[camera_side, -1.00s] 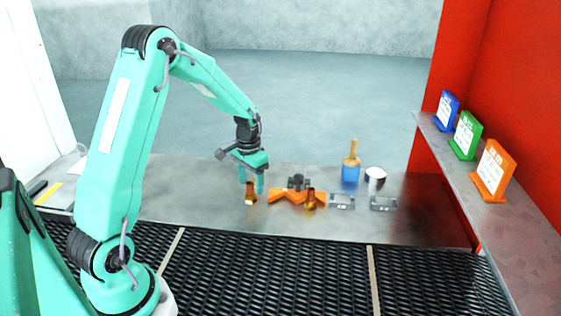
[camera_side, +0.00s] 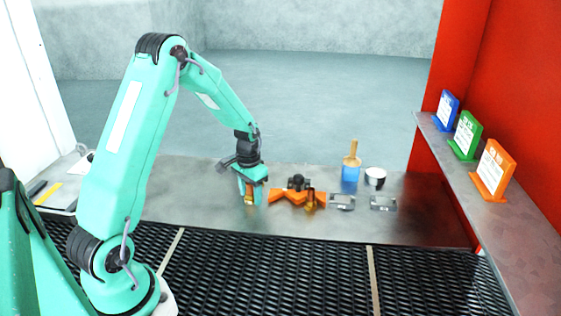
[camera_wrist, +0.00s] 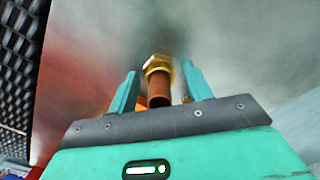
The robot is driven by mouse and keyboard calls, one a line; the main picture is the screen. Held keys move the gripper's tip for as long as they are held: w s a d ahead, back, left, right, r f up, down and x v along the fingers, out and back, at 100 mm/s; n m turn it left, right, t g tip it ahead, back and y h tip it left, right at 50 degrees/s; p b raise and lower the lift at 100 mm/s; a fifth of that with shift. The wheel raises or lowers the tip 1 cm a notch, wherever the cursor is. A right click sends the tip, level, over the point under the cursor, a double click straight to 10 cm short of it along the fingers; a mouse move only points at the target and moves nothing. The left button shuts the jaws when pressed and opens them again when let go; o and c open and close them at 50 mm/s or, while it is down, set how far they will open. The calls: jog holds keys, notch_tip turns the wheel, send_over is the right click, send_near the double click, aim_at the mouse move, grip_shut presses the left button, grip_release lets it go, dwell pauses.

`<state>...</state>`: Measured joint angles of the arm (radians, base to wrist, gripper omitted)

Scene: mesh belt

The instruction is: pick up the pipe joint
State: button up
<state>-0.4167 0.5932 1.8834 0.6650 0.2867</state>
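The pipe joint is a copper tube with a brass nut; in the side view its brass part (camera_side: 249,199) shows on the metal table between my gripper's fingers. In the wrist view the pipe joint (camera_wrist: 158,82) lies between the two fingertips, with a gap visible on both sides. My gripper (camera_side: 252,196) points down over it, fingers low beside it; in the wrist view my gripper (camera_wrist: 160,70) is open. The fingers partly hide the joint in the side view.
An orange bracket (camera_side: 284,196) with a black part stands close to the right, with a second brass piece (camera_side: 310,202) by it. A black mesh belt (camera_side: 270,270) runs in front.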

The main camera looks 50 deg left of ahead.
jog(key=c, duration=0.9)
jog(key=shift+r, duration=0.1)
jog(key=shift+r, duration=0.85)
notch_tip(320, 180, up, 3)
jog(key=shift+f, duration=0.2)
jog(key=d+r, duration=0.2)
jog(key=d, duration=0.2)
jog(key=s+d+r, duration=0.1)
jog(key=d+r, duration=0.1)
jog(key=d, duration=0.1)
jog(key=d+r, duration=0.2)
jog(key=d, duration=0.2)
jog(key=shift+s+d+r, duration=0.25)
jog(key=shift+d+r, duration=0.05)
jog(key=shift+m, duration=0.7)
jog(key=d+r, duration=0.4)
jog(key=r, duration=0.1)
jog(key=w+d+r, duration=0.1)
jog(key=d+r, duration=0.1)
jog(key=shift+d+r, duration=0.4)
